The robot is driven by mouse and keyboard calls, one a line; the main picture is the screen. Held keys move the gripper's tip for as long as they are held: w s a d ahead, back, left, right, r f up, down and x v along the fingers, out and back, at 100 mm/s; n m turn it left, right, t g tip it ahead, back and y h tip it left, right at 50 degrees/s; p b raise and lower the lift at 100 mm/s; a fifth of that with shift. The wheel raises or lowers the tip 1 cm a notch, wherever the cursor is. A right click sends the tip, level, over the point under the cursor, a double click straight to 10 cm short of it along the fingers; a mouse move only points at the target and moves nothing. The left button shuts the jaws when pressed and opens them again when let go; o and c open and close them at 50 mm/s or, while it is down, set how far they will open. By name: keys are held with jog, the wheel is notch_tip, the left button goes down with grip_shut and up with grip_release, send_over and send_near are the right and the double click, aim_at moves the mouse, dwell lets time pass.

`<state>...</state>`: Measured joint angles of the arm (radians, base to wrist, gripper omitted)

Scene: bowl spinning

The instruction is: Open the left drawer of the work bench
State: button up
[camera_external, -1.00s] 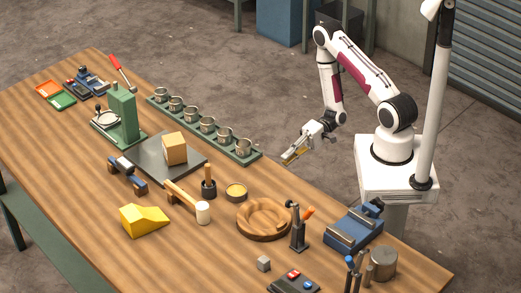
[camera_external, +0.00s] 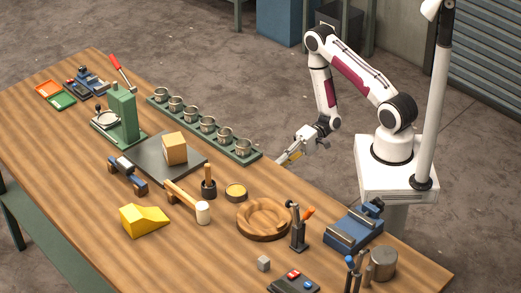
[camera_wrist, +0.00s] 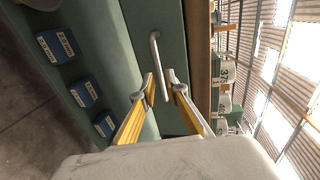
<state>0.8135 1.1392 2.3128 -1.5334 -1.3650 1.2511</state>
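In the wrist view, a green drawer front (camera_wrist: 170,22) of the bench carries a silver bar handle (camera_wrist: 154,50). My gripper (camera_wrist: 161,77) is open, with yellow-sided fingers. In the picture, the lower part of the handle lies between the two fingertips; I cannot tell whether they touch it. In the external view, my gripper (camera_external: 283,160) is beside the far long edge of the work bench (camera_external: 75,205), close to the green rack of cups. The drawer fronts are hidden in that view.
Blue labelled boxes (camera_wrist: 85,91) sit on a green surface beside the drawer in the wrist view. On the bench top stand the cup rack (camera_external: 248,159), a wooden bowl (camera_external: 264,232) and a blue vise (camera_external: 345,238). Open floor lies behind the bench.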

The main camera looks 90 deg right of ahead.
jog(key=shift+x, duration=2.15)
grip_shut()
jog(key=f+v, duration=0.2)
jog(key=v, duration=0.9)
jog(key=f+v, duration=0.2)
jog(key=v, duration=0.9)
jog(key=shift+s+d+f, duration=0.3)
jog(key=shift+s+d, duration=0.25)
grip_release()
